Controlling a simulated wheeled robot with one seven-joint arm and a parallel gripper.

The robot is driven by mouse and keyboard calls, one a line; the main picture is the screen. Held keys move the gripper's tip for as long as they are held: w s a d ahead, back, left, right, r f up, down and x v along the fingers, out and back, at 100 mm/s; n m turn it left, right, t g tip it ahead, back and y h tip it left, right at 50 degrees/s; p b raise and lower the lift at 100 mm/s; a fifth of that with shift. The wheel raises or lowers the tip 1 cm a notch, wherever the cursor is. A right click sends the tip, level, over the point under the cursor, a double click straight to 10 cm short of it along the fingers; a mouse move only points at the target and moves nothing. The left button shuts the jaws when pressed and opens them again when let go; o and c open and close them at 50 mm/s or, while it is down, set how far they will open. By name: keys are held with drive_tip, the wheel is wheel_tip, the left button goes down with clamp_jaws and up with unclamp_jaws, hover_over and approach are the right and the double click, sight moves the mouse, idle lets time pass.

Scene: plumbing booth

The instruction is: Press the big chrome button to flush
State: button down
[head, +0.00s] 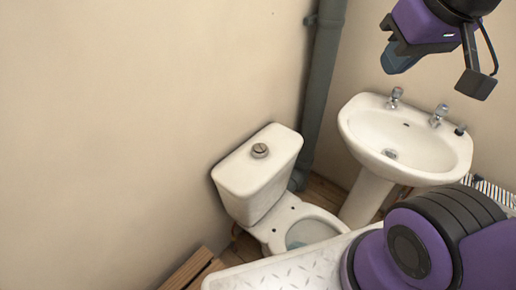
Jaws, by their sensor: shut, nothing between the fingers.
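The big chrome button (260,150) is round and sits on the lid of the white toilet cistern (258,170), a little behind the middle of the picture. Its top is in plain view and nothing touches it. My gripper (401,60) is at the upper right, in front of the wall and above the sink, well to the right of the button and apart from it. It is shut and holds nothing. The lower part of the toilet bowl (310,231) is partly hidden by the pale patterned surface in front.
A white pedestal sink (405,140) with two taps stands right of the toilet. A grey pipe (322,80) runs up the wall corner. A wooden crate or board (190,271) lies at lower left. The space above the cistern is clear.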

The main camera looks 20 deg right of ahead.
idle(0.4)
drive_tip(key=w+d+f+n+t+h, duration=0.1)
drive_tip(key=w+f+n, duration=0.1)
drive_tip(key=w, duration=0.7)
drive_tip(key=w+d+f+n+t, duration=0.1)
drive_tip(key=w+f+n, duration=0.1)
drive_tip(key=w, duration=0.7)
drive_tip(key=n+y, duration=0.7)
drive_tip(key=n, duration=0.7)
hover_over(259, 150)
wheel_tip(259, 150, down, 35)
drive_tip(key=shift+g, duration=0.3)
drive_tip(key=shift+a, duration=0.1)
drive_tip(key=shift+w+f, duration=0.1)
drive_tip(key=shift+f, duration=4.35)
